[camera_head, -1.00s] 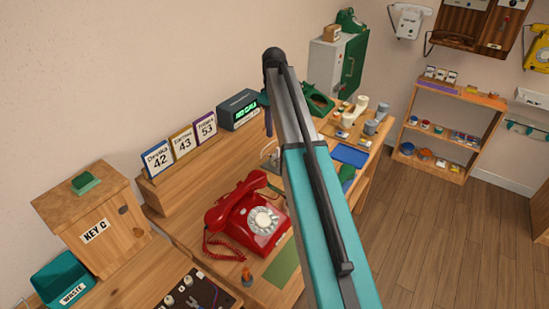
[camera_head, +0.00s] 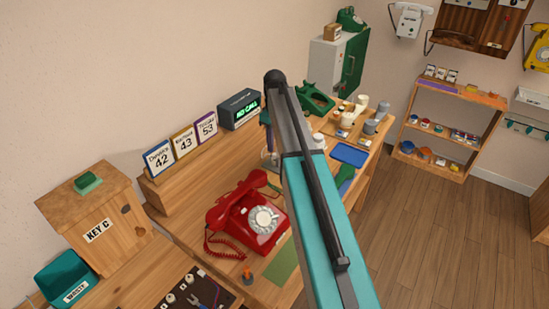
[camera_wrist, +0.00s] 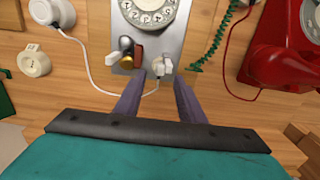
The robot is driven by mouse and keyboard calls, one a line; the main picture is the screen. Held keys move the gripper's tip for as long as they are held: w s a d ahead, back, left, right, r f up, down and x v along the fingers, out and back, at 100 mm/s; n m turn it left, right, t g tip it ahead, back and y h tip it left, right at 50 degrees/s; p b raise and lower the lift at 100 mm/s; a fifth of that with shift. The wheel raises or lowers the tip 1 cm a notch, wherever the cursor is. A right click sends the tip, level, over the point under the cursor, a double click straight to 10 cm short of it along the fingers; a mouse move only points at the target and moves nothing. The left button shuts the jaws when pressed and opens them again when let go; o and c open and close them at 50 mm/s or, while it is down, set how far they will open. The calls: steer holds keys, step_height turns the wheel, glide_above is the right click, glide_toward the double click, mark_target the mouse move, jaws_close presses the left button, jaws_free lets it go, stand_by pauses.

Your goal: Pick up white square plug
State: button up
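In the wrist view a white plug (camera_wrist: 160,66) sits at the lower edge of a silver dial phone (camera_wrist: 168,35), with a white cord looping below it. A second small white piece (camera_wrist: 113,60) is at the phone's lower left corner; I cannot tell which is the square one. Brass and reddish-brown parts lie between them. My gripper (camera_wrist: 159,78) is open, its two purple-grey fingers apart, with the first white plug just beyond and between the tips. Nothing is visibly held. In the head view my arm hides most of the gripper and the silver phone.
A red dial phone (camera_head: 246,216) stands close on the right in the wrist view, with a green coiled cord (camera_wrist: 214,42) between the phones. A white round piece (camera_wrist: 34,60) lies at left. A blue tray (camera_head: 349,154) is farther along the wooden desk.

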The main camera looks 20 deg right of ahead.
mark_target(275, 154)
steer(key=shift+f, duration=0.15)
steer(key=shift+f+p, duration=1)
steer(key=shift+f, duration=1.45)
jaws_close()
